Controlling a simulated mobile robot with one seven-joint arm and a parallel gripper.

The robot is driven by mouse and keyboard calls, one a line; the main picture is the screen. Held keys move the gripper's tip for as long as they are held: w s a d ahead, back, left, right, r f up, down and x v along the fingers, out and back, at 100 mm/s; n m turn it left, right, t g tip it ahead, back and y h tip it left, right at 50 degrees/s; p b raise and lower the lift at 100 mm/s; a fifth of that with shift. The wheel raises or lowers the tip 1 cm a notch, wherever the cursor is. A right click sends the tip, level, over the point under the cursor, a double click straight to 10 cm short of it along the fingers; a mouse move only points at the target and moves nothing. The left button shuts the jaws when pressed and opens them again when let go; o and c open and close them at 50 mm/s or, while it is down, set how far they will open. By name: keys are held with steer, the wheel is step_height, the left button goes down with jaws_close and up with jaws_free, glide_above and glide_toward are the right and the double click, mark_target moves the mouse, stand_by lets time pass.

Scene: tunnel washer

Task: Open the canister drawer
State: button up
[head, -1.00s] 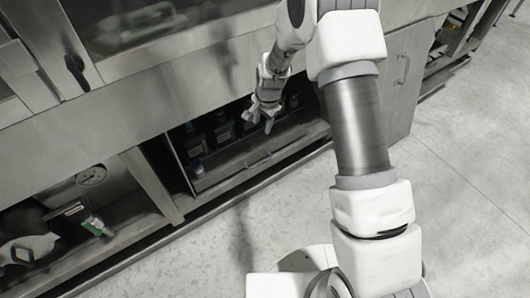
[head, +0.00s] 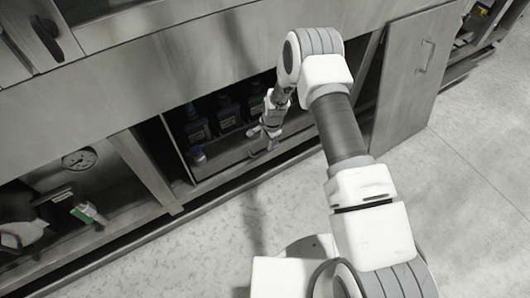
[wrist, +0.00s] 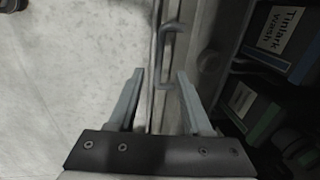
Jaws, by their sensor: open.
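The canister drawer (head: 222,172) is a low grey metal front in the bay under the counter, with dark bottles (head: 195,125) standing behind it. Its bar handle (head: 262,152) sits on the front's outer face. My gripper (head: 265,138) is at the handle in the head view and partly covers it. In the wrist view my gripper (wrist: 160,75) is open and empty, with the handle (wrist: 166,50) running up from between its fingertips. I cannot tell whether the fingers touch it. Labelled canisters (wrist: 278,45) show to the right, behind the drawer front.
A grey cabinet door (head: 412,80) with a handle is at the right. An open bay at the left holds a round gauge (head: 79,159) and a green-and-white item (head: 88,213). The pale floor (head: 215,245) in front of the drawer is clear.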

mark_target(265, 152)
steer(key=f+b, duration=0.1)
steer(key=f, duration=0.1)
steer(key=w+f+b, duration=0.1)
steer(key=f, duration=0.2)
steer(key=a+f, duration=0.1)
steer(key=f, duration=0.2)
steer(key=shift+w+f+b, duration=0.2)
steer(key=shift+b, duration=0.2)
steer(key=shift+d, duration=0.1)
jaws_close()
stand_by(0.8)
